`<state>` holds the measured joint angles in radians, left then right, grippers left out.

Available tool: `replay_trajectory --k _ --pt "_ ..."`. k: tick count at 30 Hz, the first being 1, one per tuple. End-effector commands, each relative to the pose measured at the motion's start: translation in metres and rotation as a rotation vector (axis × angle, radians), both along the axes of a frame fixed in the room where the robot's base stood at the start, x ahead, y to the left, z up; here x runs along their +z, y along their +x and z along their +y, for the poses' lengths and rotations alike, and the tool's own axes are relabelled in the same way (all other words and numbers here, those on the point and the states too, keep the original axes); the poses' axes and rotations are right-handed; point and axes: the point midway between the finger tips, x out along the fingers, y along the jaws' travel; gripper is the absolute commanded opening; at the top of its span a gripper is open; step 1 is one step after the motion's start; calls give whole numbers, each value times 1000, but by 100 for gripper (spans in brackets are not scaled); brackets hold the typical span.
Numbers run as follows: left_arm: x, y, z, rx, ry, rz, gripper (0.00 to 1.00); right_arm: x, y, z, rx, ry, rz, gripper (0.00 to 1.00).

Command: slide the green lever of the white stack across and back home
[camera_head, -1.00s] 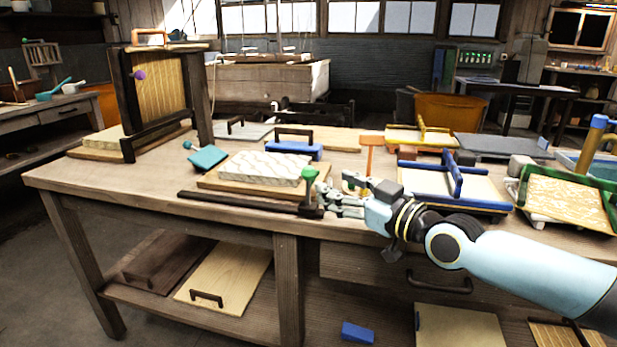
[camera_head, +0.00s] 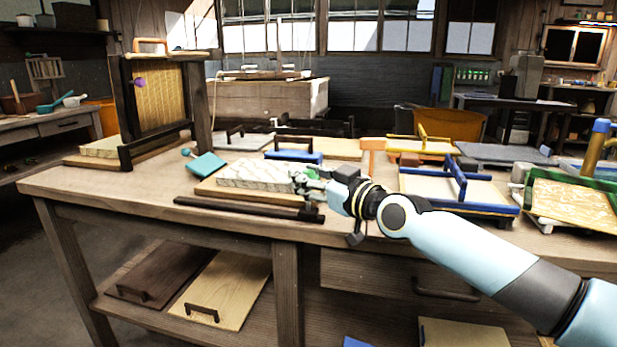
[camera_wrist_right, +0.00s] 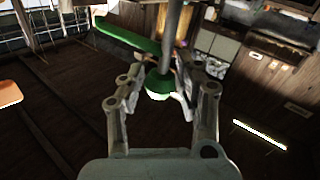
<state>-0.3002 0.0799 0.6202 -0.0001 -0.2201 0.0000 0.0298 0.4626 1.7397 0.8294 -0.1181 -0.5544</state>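The white stack (camera_head: 255,169) lies on a wooden board on the bench. A dark rail (camera_head: 240,208) runs along the board's front edge, with a dark block at its right end. In the right wrist view the green knob (camera_wrist_right: 158,85) sits between my two fingers, with a grey rod in front. I cannot tell whether the fingers press on it. My left gripper is not in view.
A blue-handled block (camera_head: 293,155) stands behind the stack and a teal scoop (camera_head: 206,164) lies to its left. A blue-framed mould (camera_head: 459,187) is to the right. An upright framed screen (camera_head: 160,100) stands at the bench's left. The bench front strip is clear.

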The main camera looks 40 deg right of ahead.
Motion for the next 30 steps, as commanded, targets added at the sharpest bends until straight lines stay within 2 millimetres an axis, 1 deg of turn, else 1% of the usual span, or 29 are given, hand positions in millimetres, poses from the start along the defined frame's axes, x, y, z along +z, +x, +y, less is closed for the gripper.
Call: replay_trajectory --k 1,6,7,17,22,26,30 --pt "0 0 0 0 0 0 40 0 0 0 0 0 0 25" --pt "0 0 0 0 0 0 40 0 0 0 0 0 0 3" --pt "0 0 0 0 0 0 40 0 0 0 0 0 0 0" --pt "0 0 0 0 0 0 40 -1 0 0 0 0 1 0" --pt "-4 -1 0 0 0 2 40 -2 7 7 1 2 1 0" --pt "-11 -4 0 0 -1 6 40 -3 24 22 1 5 -1 0" --pt "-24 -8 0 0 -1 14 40 -5 52 47 2 9 0 0"
